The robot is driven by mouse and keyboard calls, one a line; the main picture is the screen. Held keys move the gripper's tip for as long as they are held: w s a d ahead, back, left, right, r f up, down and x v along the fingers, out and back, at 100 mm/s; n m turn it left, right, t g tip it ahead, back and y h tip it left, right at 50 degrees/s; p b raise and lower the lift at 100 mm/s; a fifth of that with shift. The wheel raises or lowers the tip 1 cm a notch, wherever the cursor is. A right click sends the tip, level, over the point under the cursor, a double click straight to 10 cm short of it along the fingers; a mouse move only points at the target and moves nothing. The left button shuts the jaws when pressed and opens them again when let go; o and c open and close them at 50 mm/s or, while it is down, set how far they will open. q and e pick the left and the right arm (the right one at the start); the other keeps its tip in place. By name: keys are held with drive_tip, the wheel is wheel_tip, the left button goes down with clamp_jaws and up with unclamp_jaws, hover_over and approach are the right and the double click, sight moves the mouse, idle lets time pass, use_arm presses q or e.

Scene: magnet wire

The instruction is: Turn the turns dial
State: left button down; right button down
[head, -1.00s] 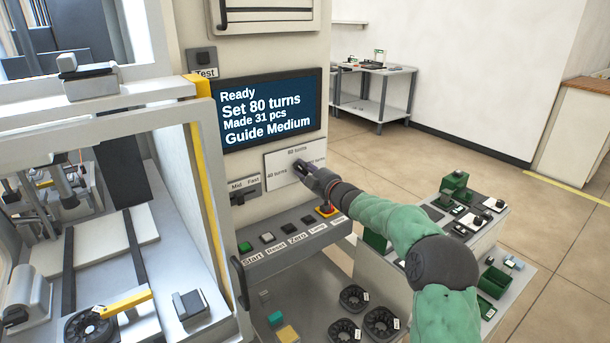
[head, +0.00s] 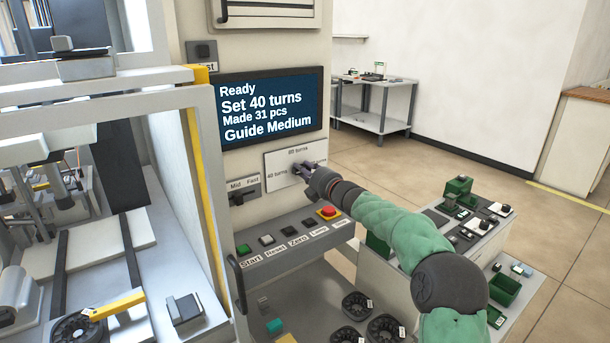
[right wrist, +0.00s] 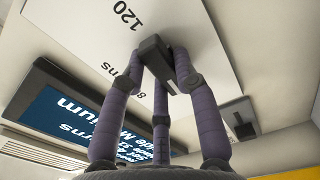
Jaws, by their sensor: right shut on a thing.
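The turns dial is a white plate (head: 280,178) on the machine's panel, with "40 turns" at its left and "80 turns" at its top. My right gripper (head: 303,168) is at the plate. In the right wrist view its purple fingers are shut around the dark dial knob (right wrist: 156,54), beside the "120" and "80" marks. In the head view the knob is mostly hidden by the fingers. The display (head: 270,108) reads "Ready", "Set 40 turns", "Made 31 pcs" and "Guide Medium". My left gripper is not in view.
Below the dial, a ledge carries a row of buttons, with a red stop button (head: 328,212) close under my right forearm. A guide speed slider (head: 243,192) sits left of the dial. A side table (head: 470,235) with green bins stands at the right.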

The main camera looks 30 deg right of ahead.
drive_tip(key=shift+f+n, duration=0.15)
drive_tip(key=shift+n, duration=0.45)
drive_tip(key=c, duration=0.9)
unclamp_jaws()
drive_tip(key=shift+c, duration=0.2)
drive_tip(key=shift+s, duration=0.15)
drive_tip(key=s, duration=1.1)
drive_tip(key=shift+s+d, duration=0.35)
drive_tip(key=shift+d, duration=0.05)
